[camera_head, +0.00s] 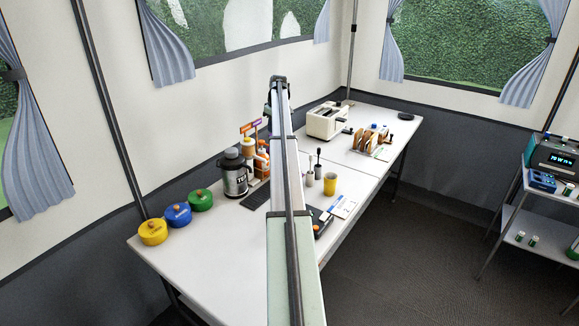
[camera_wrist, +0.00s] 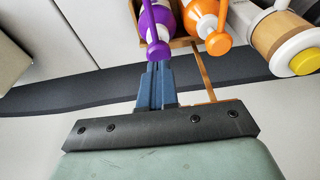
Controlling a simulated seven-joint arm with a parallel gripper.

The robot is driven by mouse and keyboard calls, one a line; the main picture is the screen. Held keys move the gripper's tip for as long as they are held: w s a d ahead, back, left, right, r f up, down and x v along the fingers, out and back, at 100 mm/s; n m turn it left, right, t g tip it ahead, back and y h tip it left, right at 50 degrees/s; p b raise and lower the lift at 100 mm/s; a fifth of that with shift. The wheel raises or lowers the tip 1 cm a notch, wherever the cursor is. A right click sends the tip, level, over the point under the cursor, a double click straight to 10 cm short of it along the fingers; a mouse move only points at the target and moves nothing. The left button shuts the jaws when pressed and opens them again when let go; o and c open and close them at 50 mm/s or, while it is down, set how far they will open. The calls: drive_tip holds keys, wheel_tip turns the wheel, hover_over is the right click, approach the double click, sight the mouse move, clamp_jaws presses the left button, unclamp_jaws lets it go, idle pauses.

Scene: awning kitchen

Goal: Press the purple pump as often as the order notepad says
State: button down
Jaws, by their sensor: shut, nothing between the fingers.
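The purple pump (camera_wrist: 158,28) shows at the top of the wrist view, its round knob towards me. My gripper (camera_wrist: 157,68) has its blue fingers together and empty, with the tips right by the purple knob. I cannot tell whether they touch it. In the head view my arm hides the gripper, and the pump bottles stand partly hidden behind the arm. A white and blue paper (camera_head: 344,207) lies on the table right of my arm. It may be the order notepad, but its writing is too small to read.
An orange pump (camera_wrist: 212,22) stands close beside the purple one, and a tan bottle with a yellow tip (camera_wrist: 290,42) is further right. A steel flask (camera_head: 235,175), yellow cup (camera_head: 329,186) and toaster (camera_head: 326,121) stand on the table. Yellow, blue and green pots (camera_head: 178,215) line the left edge.

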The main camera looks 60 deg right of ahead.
drive_tip(key=shift+f, duration=0.3)
idle(0.4)
drive_tip(key=shift+f, duration=1.1)
drive_tip(key=shift+r, duration=1.4)
drive_tip(key=shift+r, duration=0.15)
wheel_tip(320, 180, up, 6)
drive_tip(key=shift+f, duration=0.15)
idle(0.6)
